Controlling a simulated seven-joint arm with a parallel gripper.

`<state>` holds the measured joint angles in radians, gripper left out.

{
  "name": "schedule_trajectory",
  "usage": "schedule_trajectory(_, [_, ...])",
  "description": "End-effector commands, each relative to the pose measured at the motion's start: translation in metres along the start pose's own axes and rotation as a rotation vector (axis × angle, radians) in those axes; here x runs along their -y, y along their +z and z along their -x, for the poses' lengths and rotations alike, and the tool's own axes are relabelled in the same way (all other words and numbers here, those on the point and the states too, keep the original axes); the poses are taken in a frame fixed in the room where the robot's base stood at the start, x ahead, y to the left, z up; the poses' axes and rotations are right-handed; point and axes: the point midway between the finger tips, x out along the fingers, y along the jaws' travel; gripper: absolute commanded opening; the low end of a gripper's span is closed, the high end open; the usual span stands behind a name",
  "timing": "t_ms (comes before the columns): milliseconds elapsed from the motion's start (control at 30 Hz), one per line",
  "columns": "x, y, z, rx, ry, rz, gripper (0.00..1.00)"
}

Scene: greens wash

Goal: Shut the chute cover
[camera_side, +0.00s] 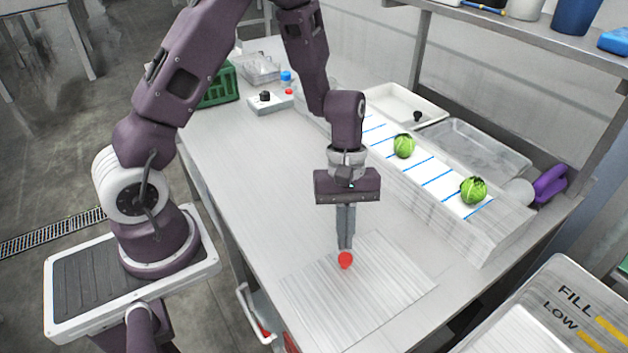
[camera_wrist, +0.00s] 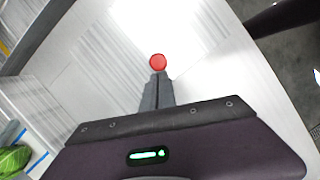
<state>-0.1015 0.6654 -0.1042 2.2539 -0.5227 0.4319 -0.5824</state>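A pale streaked panel (camera_side: 385,281), apparently the chute cover, lies about level with the near part of the worktable. A round red knob (camera_side: 345,260) sits toward its far left part. The knob also shows in the wrist view (camera_wrist: 157,62). My gripper (camera_side: 345,247) points down over the panel with its two fingers together and nothing seen between them. The fingertips (camera_wrist: 158,76) are right at the knob, and I cannot tell whether they touch it. Any opening under the panel is hidden.
A strip with blue lines (camera_side: 436,181) holds two green heads, one (camera_side: 404,146) farther and one (camera_side: 473,190) nearer. Trays (camera_side: 475,147) stand behind it. A control box (camera_side: 270,104) and a green crate (camera_side: 218,88) are at the far left. The table's left middle is clear.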

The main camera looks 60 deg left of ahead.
Motion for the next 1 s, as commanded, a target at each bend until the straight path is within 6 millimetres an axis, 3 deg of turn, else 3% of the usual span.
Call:
schedule_trajectory(133, [-0.002, -0.037, 0.019, -0.013, 0.012, 0.009, 0.0])
schedule_trajectory(300, [-0.003, -0.034, 0.073, -0.019, 0.017, 0.004, 0.0])
schedule_trajectory(400, [-0.002, -0.034, 0.096, -0.018, 0.015, 0.005, 0.0])
schedule_trajectory(600, [-0.001, -0.032, 0.12, -0.023, 0.018, -0.006, 0.0])
schedule_trajectory(667, [0.003, -0.024, 0.133, -0.046, 0.034, -0.058, 0.0])
schedule_trajectory(767, [0.022, 0.005, 0.168, -0.135, 0.079, -0.246, 0.0])
schedule_trajectory(900, [0.071, 0.054, 0.209, -0.334, 0.129, -0.603, 0.0])
schedule_trajectory(1000, [0.109, 0.079, 0.22, -0.489, 0.135, -0.831, 0.0])
